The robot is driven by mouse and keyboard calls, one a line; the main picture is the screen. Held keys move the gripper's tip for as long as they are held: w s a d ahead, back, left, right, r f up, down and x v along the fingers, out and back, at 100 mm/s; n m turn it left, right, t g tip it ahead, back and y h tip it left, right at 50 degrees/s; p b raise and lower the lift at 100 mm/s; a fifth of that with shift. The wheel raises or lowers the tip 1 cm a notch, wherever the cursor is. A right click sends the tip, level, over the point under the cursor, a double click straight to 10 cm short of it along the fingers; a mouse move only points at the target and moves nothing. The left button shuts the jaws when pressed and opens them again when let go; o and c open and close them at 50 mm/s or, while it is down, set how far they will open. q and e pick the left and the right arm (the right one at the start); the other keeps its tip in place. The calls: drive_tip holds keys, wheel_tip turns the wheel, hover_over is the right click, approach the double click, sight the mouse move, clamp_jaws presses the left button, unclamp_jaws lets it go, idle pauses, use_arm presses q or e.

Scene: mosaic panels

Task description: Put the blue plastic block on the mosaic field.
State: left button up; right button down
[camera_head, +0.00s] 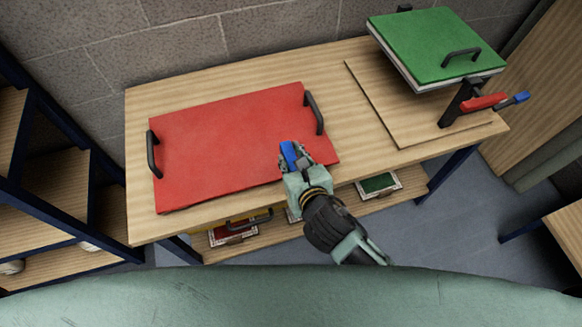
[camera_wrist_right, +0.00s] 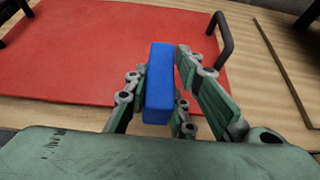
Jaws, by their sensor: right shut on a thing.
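My right gripper (camera_head: 290,160) is shut on the blue plastic block (camera_head: 289,154), over the front right part of the red panel. In the right wrist view the block (camera_wrist_right: 159,84) stands between the two fingers of the gripper (camera_wrist_right: 159,100). Whether the block touches the panel, I cannot tell. The red board (camera_head: 225,140), with a black handle at each short side, lies flat on the wooden table and looks like the mosaic field. It also fills much of the right wrist view (camera_wrist_right: 80,55). My left gripper is not in view.
A green board (camera_head: 435,45) with a handle sits on a press with a red and blue lever (camera_head: 488,101) at the table's right. A lower shelf holds framed panels (camera_head: 378,184). Shelving (camera_head: 60,180) stands at the left. The wooden table (camera_head: 350,120) has bare room between the boards.

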wheel_tip(320, 180, down, 3)
drive_tip(key=shift+a+f+b, duration=0.1)
drive_tip(key=shift+b, duration=0.2)
drive_tip(key=shift+w+f, duration=0.1)
drive_tip(key=shift+f, duration=0.95)
drive_tip(key=c, duration=1.5)
unclamp_jaws()
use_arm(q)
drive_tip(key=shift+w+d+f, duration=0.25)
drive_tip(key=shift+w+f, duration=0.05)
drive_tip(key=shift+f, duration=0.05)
use_arm(e)
drive_tip(key=shift+r, duration=0.25)
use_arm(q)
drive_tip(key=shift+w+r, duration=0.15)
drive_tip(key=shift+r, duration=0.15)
use_arm(e)
drive_tip(key=v, duration=1.2)
drive_tip(key=shift+r, duration=0.35)
